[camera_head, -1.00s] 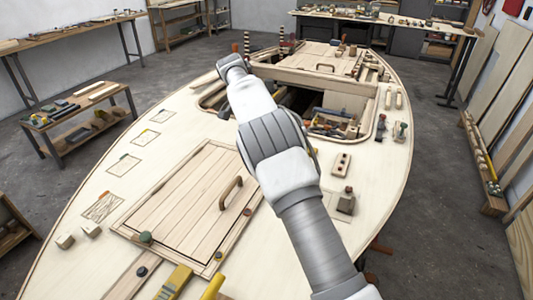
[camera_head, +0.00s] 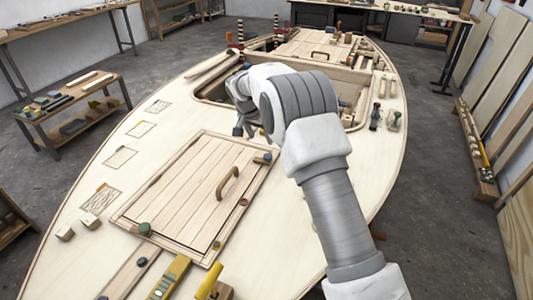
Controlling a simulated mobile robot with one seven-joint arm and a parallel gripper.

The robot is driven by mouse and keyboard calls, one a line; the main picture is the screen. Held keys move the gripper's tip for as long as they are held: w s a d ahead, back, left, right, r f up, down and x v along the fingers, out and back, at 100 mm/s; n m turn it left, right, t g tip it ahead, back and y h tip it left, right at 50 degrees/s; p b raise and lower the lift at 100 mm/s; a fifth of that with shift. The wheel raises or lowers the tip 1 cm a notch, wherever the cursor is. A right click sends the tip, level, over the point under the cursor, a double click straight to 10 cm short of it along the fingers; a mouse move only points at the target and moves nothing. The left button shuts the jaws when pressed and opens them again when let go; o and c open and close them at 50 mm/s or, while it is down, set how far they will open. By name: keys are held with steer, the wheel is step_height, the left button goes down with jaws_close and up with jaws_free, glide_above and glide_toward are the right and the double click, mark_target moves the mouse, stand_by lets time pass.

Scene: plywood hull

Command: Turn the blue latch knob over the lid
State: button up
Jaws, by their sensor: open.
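The lid (camera_head: 185,190) is a planked wooden hatch with an arched wooden handle (camera_head: 228,183), lying shut in its frame on the pale deck. A small blue latch knob (camera_head: 265,157) shows at the lid's far right corner, just left of my arm. Its exact turn is too small to tell. My gripper (camera_head: 241,131) is open and empty, pointing down beyond the lid's far edge, near the cockpit opening. It is apart from the knob, up and left of it in the picture. My wrist partly hides the fingers.
A green knob (camera_head: 145,229) sits at the lid's near left corner, and a red-brown knob (camera_head: 244,202) at its right edge. A dark knob (camera_head: 142,262) and a yellow level (camera_head: 169,278) lie nearer. The open cockpit (camera_head: 215,90) is beyond my gripper.

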mark_target(268, 156)
steer(key=x, duration=1.1)
steer(key=shift+w+d+f, duration=0.15)
steer(key=shift+w+f, duration=0.05)
steer(key=shift+f, duration=0.1)
jaws_close()
